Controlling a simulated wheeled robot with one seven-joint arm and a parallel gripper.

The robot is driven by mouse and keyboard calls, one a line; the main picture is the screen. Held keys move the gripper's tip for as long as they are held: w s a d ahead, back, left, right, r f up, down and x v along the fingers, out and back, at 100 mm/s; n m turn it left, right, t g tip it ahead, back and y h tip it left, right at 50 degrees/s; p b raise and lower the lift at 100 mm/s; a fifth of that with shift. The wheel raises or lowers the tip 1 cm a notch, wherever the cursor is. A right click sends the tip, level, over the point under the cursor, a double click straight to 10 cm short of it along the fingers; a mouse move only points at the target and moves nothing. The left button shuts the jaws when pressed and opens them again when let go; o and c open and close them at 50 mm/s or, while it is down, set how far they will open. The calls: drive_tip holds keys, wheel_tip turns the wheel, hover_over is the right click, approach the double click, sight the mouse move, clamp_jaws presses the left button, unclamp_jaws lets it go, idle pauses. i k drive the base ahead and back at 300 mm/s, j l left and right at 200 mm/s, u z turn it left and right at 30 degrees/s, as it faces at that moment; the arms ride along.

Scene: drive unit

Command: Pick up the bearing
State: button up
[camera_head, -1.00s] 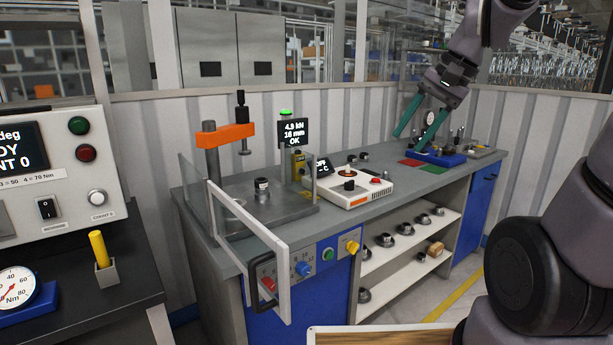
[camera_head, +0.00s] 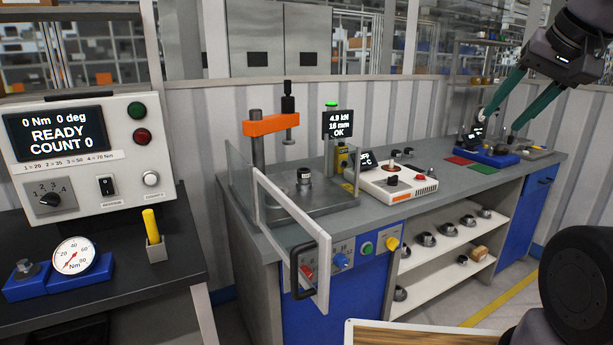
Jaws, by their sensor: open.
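Several round dark-grey metal parts that look like bearings lie on the shelves under the bench, one on the upper shelf (camera_head: 425,239); I cannot tell which is the task's bearing. A small dark cylindrical part (camera_head: 304,177) stands on the press plate, and small dark pieces (camera_head: 392,180) sit on the white heater-like unit (camera_head: 372,184). My gripper (camera_head: 491,127) has two teal fingers spread apart with no part visibly held. It is at the upper right, in front of or above the blue fixture (camera_head: 495,157), well away from the shelves.
The press has an orange arm (camera_head: 270,125), clear side panels and a white-framed guard with a black handle (camera_head: 302,272) jutting forward. A torque station (camera_head: 90,150) stands at left. A wood-topped surface (camera_head: 420,335) is at bottom.

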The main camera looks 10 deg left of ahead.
sight(304, 174)
drive_tip(key=i+l+u, duration=1.25)
drive_tip(key=l+u, duration=0.35)
drive_tip(key=l, duration=0.2)
